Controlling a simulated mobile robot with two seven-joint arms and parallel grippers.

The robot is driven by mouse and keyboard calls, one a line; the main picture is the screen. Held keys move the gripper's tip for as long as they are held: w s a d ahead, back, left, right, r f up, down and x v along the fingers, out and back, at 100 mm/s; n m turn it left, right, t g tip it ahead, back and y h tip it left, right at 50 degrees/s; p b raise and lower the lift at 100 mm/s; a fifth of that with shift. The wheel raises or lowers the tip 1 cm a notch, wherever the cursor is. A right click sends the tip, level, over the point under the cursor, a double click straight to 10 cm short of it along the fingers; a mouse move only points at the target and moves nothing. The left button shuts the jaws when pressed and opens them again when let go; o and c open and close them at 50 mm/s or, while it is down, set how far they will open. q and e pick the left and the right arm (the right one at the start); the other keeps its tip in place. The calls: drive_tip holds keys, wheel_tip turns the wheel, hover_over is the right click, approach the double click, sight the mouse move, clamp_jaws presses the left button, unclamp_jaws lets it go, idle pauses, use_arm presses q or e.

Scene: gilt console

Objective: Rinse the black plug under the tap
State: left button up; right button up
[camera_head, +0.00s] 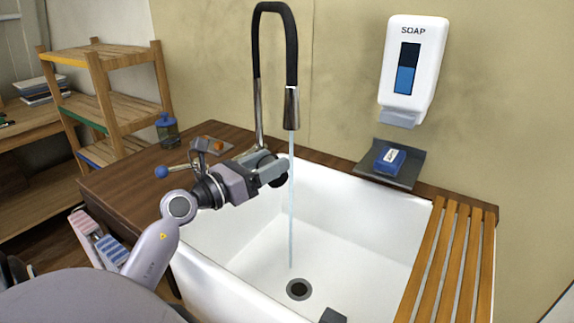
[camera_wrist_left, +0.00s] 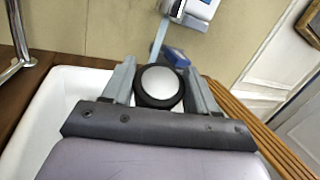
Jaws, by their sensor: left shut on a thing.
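My left gripper (camera_head: 272,172) is shut on the black plug (camera_head: 262,160) above the white sink (camera_head: 250,287). In the left wrist view the plug (camera_wrist_left: 158,86) is a round black piece with a pale silver centre, held between the two grey fingers. The tall black tap (camera_head: 291,60) is running. Its thin water stream (camera_head: 291,215) falls right beside the fingertips into the sink. In the left wrist view the stream (camera_wrist_left: 159,42) appears just beyond the plug. I cannot tell whether the water touches it. My right gripper is not seen clearly anywhere.
The drain (camera_head: 299,289) is open in the sink's floor. A slatted wooden board (camera_head: 446,260) lies at the right. A soap dispenser (camera_head: 413,65) hangs above a blue box (camera_head: 389,160) on a ledge.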

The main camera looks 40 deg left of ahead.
sight(270, 158)
use_arm(q)
drive_tip(key=shift+a+b+v, duration=0.15)
drive_tip(key=shift+b+v, duration=0.1)
drive_tip(key=shift+v, duration=0.75)
drive_tip(key=shift+a+b+v, duration=0.15)
drive_tip(key=shift+b+v, duration=0.1)
drive_tip(key=shift+v, duration=0.75)
drive_tip(key=shift+r, duration=0.25)
drive_tip(key=s+a+r+p, duration=0.1)
drive_tip(key=s+r+p, duration=0.1)
drive_tip(key=s+r, duration=0.2)
drive_tip(key=shift+s+a, duration=0.3)
drive_tip(key=shift+a, duration=0.1)
